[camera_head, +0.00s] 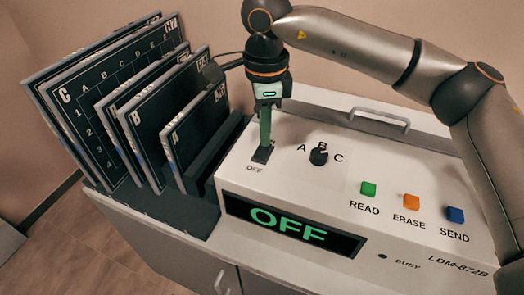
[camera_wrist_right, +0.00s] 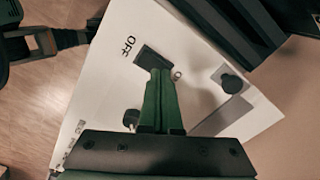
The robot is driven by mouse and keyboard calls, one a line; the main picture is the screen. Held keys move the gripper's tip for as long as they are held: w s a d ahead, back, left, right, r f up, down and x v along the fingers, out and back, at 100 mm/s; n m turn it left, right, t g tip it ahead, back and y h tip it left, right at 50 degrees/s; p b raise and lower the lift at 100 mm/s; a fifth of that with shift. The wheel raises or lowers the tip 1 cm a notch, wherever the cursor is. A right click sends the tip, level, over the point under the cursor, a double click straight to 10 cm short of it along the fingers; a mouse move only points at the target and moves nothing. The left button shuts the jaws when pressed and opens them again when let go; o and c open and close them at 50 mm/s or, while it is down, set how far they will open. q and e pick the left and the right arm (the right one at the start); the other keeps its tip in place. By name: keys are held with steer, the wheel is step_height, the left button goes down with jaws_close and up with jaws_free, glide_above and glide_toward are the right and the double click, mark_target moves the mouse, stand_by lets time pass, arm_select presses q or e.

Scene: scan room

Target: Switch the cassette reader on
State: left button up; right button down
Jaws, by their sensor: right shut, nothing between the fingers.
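The cassette reader (camera_head: 300,195) is a white box with a sloped top, and its display (camera_head: 290,228) reads OFF in green. A dark switch (camera_head: 261,155) sits on its top left, with the label OFF at its front side. It also shows in the right wrist view (camera_wrist_right: 146,56). My right gripper (camera_head: 265,146) points down with its green fingers shut and empty. Its fingertips (camera_wrist_right: 157,72) are at the switch, at the end away from the OFF label, and partly cover it. I cannot tell whether they touch it. My left gripper is not in view.
A black selector knob (camera_head: 319,157) marked A, B, C is close right of the switch. Green (camera_head: 368,189), orange (camera_head: 411,201) and blue (camera_head: 455,215) buttons are farther right. Black cassette panels (camera_head: 110,90) stand in a rack at left. A handle (camera_head: 379,118) is behind.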

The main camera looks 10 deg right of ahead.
steer(key=shift+f+b, duration=0.35)
steer(key=shift+f, duration=0.2)
steer(key=shift+r+p, duration=2.55)
steer(key=shift+r, duration=1.05)
steer(key=shift+f, duration=0.1)
